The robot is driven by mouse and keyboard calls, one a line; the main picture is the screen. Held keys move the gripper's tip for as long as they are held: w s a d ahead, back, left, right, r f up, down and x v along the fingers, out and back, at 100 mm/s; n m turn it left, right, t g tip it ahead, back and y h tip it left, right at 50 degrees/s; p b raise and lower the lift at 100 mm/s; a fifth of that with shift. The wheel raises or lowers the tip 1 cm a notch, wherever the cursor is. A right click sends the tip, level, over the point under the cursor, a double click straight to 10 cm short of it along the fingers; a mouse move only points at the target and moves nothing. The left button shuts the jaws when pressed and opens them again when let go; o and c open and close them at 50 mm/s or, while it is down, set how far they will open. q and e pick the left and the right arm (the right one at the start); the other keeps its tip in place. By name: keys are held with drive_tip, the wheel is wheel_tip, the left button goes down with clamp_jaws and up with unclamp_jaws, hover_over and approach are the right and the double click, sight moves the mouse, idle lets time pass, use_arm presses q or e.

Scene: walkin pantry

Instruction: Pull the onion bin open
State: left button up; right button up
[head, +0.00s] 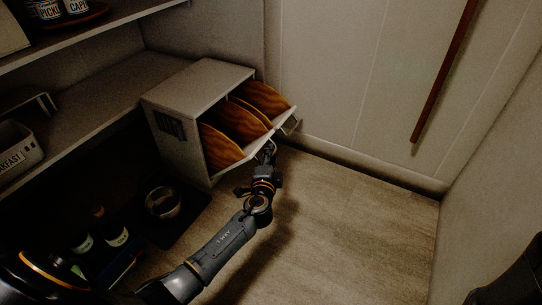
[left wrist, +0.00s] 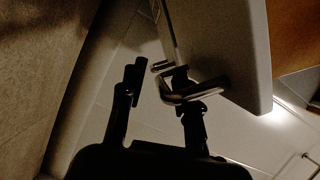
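A pale box-shaped bin cabinet (head: 205,85) stands at the end of the lower shelf area. I cannot tell which is the onion bin. My left gripper (head: 266,155) is at the near bin's handle. In the left wrist view its fingers (left wrist: 160,95) are apart; the metal handle (left wrist: 190,92) overlaps the right finger, and its end reaches into the gap. The pale front panel (left wrist: 225,45) is just beyond. My right gripper is out of view.
Shelves (head: 85,108) line the left side, with jars (head: 62,8) above and a labelled basket (head: 18,152) below. A round pot (head: 161,203) and bottles (head: 115,234) sit low at left. The floor (head: 350,225) at right is clear.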

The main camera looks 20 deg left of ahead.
use_arm(q)
drive_tip(key=shift+r, duration=0.15)
wheel_tip(320, 180, up, 10)
drive_tip(key=shift+f, duration=0.1)
idle(0.5)
